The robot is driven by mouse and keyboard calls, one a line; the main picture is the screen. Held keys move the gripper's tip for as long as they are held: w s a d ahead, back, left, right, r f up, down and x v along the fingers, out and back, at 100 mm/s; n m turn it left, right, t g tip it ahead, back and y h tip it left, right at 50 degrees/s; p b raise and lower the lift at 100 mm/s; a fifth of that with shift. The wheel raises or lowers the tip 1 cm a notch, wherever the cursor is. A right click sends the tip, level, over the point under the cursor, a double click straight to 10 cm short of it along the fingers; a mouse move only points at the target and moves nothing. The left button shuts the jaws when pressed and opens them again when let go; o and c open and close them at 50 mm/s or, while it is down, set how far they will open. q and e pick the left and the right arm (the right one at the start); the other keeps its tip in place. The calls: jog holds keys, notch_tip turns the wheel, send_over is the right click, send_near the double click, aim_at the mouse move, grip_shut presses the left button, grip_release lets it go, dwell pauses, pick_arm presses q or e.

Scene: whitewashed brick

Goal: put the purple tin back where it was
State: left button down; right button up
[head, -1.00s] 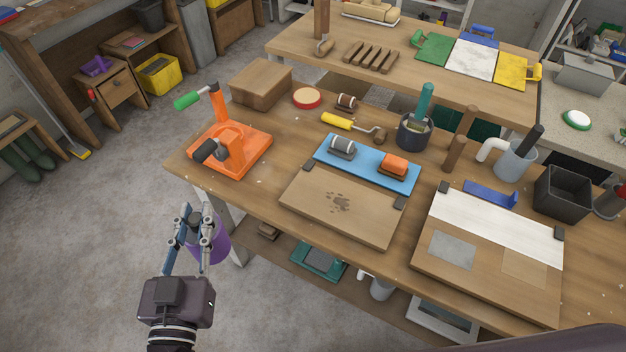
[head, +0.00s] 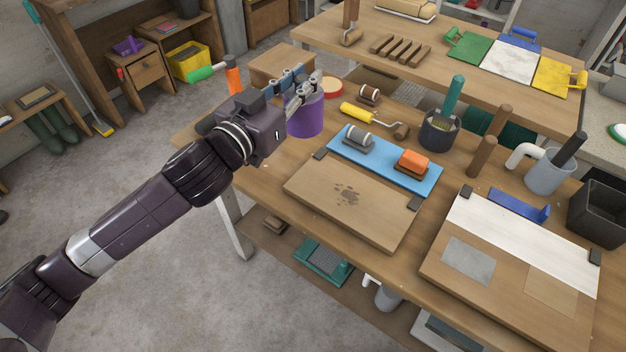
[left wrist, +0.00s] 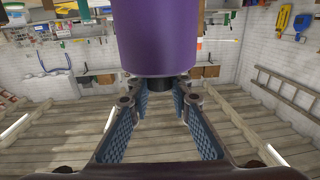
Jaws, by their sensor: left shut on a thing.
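The purple tin (head: 307,116) is upright in the head view, at the back left of the workbench (head: 268,178). My left gripper (head: 304,88) is shut on it near its top. The tin fills the top of the left wrist view (left wrist: 154,38), in front of the fingers (left wrist: 158,112). Whether its base touches the bench or hangs above it, I cannot tell. My right gripper is not in view.
A cardboard-brown box (head: 282,64) and a round red-rimmed lid (head: 332,87) stand behind the tin. A yellow-handled roller (head: 357,113) and a blue mat (head: 385,163) lie to its right. My arm partly hides an orange tool (head: 233,75).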

aim_at(313, 124)
pick_arm(q)
jog(key=d+r, duration=0.1)
jog(key=w+r+h, duration=0.1)
jog(key=shift+d+r+m+g+b, duration=0.35)
jog(key=shift+r+m+g, duration=0.05)
notch_tip(313, 124, down, 14)
jog(key=shift+d+f+b, duration=0.1)
jog(key=shift+f+b, duration=0.05)
jog(key=shift+b, duration=0.6)
notch_tip(313, 124, down, 5)
jog(key=shift+w+f+b, duration=0.1)
jog(key=shift+f+b, duration=0.1)
jog(key=shift+b, duration=0.3)
jog(key=shift+f, duration=0.1)
jog(key=c, duration=1.8)
grip_release()
jog(key=shift+o, duration=0.2)
